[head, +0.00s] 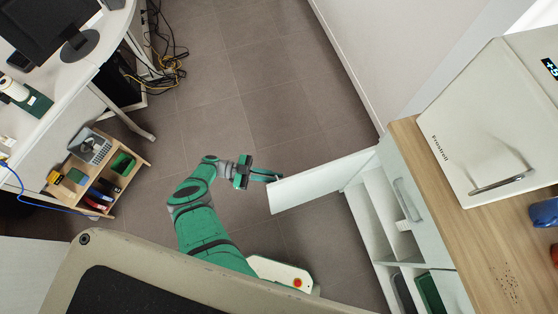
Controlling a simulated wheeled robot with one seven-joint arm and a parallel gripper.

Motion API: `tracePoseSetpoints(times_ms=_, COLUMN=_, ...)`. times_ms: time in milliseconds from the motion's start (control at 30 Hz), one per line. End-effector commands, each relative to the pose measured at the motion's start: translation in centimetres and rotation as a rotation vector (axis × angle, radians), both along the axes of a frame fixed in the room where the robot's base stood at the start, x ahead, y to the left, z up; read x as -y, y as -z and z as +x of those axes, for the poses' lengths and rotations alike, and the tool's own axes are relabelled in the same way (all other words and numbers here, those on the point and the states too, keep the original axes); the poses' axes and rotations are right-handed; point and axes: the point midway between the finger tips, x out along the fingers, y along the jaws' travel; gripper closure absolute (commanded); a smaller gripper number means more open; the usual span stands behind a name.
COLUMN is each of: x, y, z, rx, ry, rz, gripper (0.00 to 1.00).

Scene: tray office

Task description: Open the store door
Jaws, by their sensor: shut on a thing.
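The store door (322,181) is a white panel that stands swung out from the white cabinet (357,213) at the right, and the shelves behind it show. My gripper (272,177) is at the outer end of the door, far from its hinge side. It is shut on the door there. A handle is too small to tell apart from the fingertips.
A wooden counter (447,206) above the cabinet bears a cream mini fridge (485,120) and a blue mug (543,212). A wooden tray trolley (122,143), a white desk (84,70) and loose cables (166,72) are at the left. The grey floor (262,70) between is clear.

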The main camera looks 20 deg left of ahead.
Motion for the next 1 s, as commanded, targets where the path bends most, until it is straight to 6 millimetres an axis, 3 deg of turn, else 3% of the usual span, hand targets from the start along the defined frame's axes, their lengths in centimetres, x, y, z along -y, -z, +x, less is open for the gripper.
tracePoseSetpoints(times_ms=467, x=-0.2, y=-0.2, z=0.0, rx=0.005, ry=-0.009, rz=-0.015, gripper=1.0)
tracePoseSetpoints(times_ms=500, x=-0.2, y=-0.2, z=0.0, rx=0.005, ry=-0.01, rz=-0.015, gripper=0.82)
tracePoseSetpoints(times_ms=533, x=-0.3, y=-0.2, z=-0.1, rx=0.005, ry=-0.01, rz=-0.014, gripper=0.75)
tracePoseSetpoints(times_ms=1000, x=-0.7, y=-0.2, z=-0.2, rx=0.002, ry=-0.012, rz=-0.005, gripper=0.73)
